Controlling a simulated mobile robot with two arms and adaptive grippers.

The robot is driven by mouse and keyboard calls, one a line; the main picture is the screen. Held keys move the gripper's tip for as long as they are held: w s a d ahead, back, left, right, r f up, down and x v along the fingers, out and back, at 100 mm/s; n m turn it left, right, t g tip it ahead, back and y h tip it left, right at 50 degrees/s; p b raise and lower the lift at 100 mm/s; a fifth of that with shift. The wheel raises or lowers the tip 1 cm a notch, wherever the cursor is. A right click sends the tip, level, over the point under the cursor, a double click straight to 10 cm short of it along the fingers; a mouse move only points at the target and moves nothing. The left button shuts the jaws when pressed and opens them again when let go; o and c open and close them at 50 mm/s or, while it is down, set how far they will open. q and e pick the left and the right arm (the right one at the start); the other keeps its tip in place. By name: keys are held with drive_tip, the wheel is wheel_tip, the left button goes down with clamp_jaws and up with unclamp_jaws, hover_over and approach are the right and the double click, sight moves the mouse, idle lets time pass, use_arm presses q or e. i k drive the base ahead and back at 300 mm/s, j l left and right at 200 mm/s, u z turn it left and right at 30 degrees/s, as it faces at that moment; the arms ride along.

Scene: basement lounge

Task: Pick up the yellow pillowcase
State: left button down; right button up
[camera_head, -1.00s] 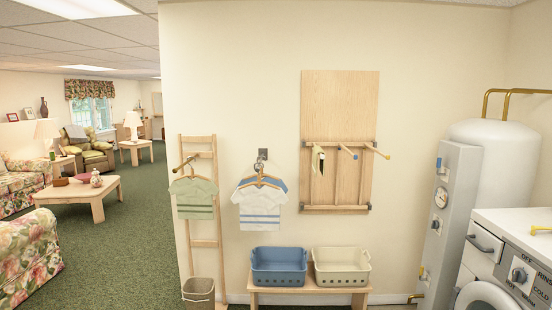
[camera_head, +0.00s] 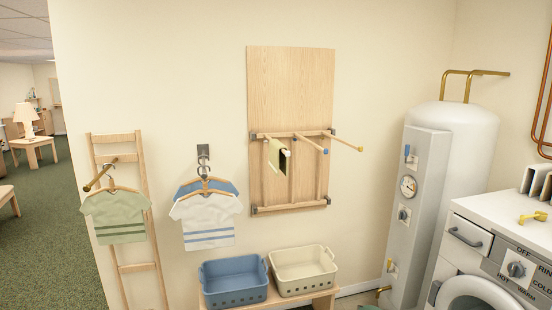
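A small pale yellow-green cloth (camera_head: 274,153), which looks like the pillowcase, hangs over the left peg of a wooden wall rack (camera_head: 290,90). The rack's other two pegs stick out to its right, one with a blue tip and one with a yellow tip, and both are bare. Neither of my grippers shows in the head view.
Below the rack, a blue basket (camera_head: 233,280) and a cream basket (camera_head: 303,271) stand on a wooden bench (camera_head: 330,294). Shirts hang at left by a wooden ladder (camera_head: 137,270). A white tank (camera_head: 462,150) and washer (camera_head: 480,235) stand at right. Green carpet is open at far left.

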sight(277, 161)
drive_tip(key=z, duration=0.2)
drive_tip(key=i+j+z, duration=0.55)
drive_tip(key=j+z, duration=0.25)
drive_tip(key=l, duration=0.1)
